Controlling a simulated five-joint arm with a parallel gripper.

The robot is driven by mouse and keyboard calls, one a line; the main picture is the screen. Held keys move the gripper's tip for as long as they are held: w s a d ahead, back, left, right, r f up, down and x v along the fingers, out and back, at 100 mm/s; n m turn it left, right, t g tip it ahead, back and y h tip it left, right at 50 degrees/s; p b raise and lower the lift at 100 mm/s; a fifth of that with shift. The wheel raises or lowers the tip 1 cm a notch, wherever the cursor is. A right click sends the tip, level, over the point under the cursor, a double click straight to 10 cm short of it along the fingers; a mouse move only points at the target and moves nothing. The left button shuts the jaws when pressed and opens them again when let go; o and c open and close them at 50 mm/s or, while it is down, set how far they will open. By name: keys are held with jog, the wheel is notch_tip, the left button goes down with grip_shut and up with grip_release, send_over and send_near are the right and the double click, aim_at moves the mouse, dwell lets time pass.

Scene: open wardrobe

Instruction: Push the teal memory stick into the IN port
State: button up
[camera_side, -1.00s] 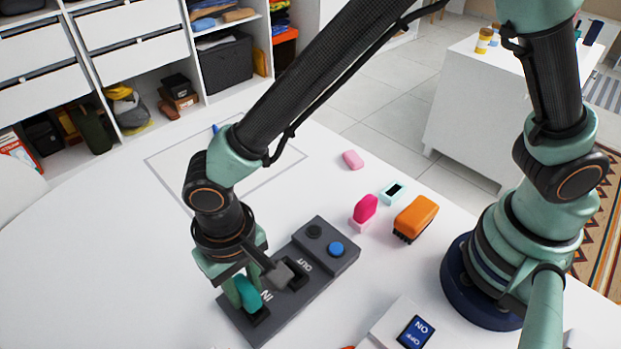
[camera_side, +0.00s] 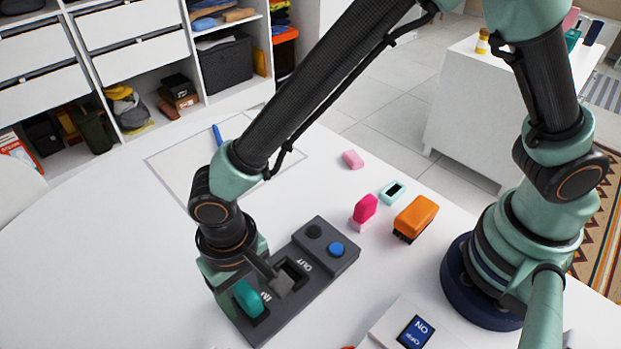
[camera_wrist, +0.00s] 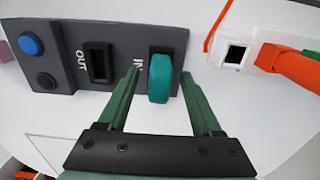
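The teal memory stick (camera_wrist: 166,80) stands at the IN port of the dark grey port block (camera_wrist: 122,40). In the side view the stick (camera_side: 246,298) leans a little over the port, and its lower end meets the dark opening. How deep it sits cannot be told. My gripper (camera_wrist: 161,72) is open, with one finger on each side of the stick and a visible gap at the left finger. In the side view my gripper (camera_side: 232,292) is low over the IN end of the block and partly hides the stick.
The OUT port (camera_wrist: 97,62) is empty beside IN. Blue button (camera_side: 336,249) and dark button (camera_side: 313,231) are at the block's far end. A pink stick (camera_side: 365,208), an orange brush-like object (camera_side: 416,217) and a white switch box (camera_side: 390,325) stand nearby.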

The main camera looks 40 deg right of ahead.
aim_at(245, 291)
jog(key=shift+r, duration=0.1)
notch_tip(245, 291, up, 12)
dwell(0.6)
jog(key=w+d+r+t+y, duration=0.1)
jog(key=w+d+r, duration=0.2)
jog(key=d, duration=0.4)
jog(key=w+d+r+t, duration=0.1)
jog(key=w+d+r, duration=0.25)
jog(key=d, duration=0.45)
jog(key=s+d+r+t, duration=0.1)
jog(key=d, duration=0.7)
jog(key=s+d+r+t+h, duration=0.1)
jog(key=s+d+t, duration=0.1)
jog(key=d, duration=0.7)
jog(key=shift+s+d+r+t, duration=0.25)
jog(key=shift+d+t, duration=0.05)
